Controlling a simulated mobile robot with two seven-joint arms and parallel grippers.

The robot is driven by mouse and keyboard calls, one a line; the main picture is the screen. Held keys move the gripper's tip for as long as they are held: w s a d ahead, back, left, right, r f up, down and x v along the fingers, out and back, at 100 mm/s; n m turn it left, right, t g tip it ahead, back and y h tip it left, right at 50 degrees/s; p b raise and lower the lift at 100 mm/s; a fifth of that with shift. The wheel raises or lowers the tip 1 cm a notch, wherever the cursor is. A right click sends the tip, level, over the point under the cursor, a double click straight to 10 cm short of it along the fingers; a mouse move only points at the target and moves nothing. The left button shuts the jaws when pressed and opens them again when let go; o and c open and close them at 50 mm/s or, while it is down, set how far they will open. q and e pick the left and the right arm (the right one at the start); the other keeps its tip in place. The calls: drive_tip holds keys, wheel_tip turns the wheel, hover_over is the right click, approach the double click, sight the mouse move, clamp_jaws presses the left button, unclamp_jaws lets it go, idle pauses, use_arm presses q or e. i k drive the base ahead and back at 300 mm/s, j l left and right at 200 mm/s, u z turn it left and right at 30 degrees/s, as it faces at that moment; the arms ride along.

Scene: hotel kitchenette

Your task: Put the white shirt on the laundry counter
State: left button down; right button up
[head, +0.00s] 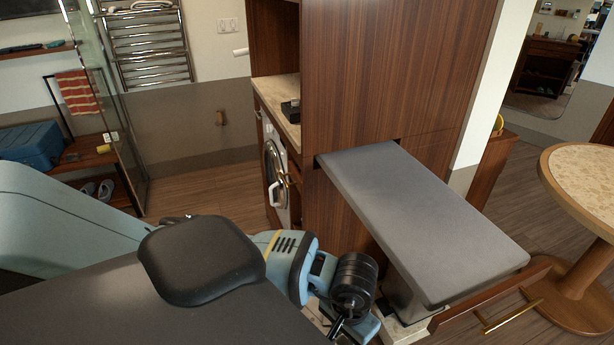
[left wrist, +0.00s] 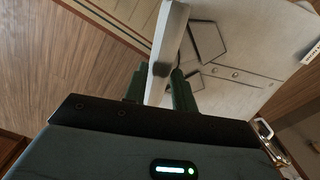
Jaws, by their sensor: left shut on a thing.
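The white shirt (left wrist: 228,52) shows in the left wrist view as a flat folded piece with dark collar lines and small buttons. My left gripper (left wrist: 160,88) is shut on its near edge, with one dark green finger on each side. In the head view my left arm reaches in from the left, and its wrist hangs low at bottom centre; the fingertips and the shirt are not clearly visible there. The laundry counter (head: 284,92) is a beige top above a white washing machine (head: 276,170), beyond my wrist. My right gripper is not in view.
A grey ironing board (head: 420,215) extends from the wooden cabinet, right of my wrist. A dark box (head: 291,111) sits on the counter's right side; some counter top beside it is bare. A tall wooden panel (head: 395,75) borders the counter. A round table (head: 590,185) stands far right.

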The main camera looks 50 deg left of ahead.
sight(293, 84)
drive_tip(key=j+z, duration=0.1)
drive_tip(key=j, duration=0.7)
drive_tip(key=j+z, duration=0.1)
drive_tip(key=j, duration=0.65)
drive_tip(key=k+j+z, duration=0.1)
drive_tip(key=j, duration=0.7)
drive_tip(key=j+z, duration=0.1)
drive_tip(key=j, duration=0.7)
drive_tip(key=j+z, duration=0.1)
drive_tip(key=j, duration=0.65)
drive_tip(key=i+j, duration=0.15)
drive_tip(key=j, duration=0.15)
drive_tip(key=i+j, duration=0.15)
drive_tip(key=j, duration=0.15)
drive_tip(key=z, duration=0.05)
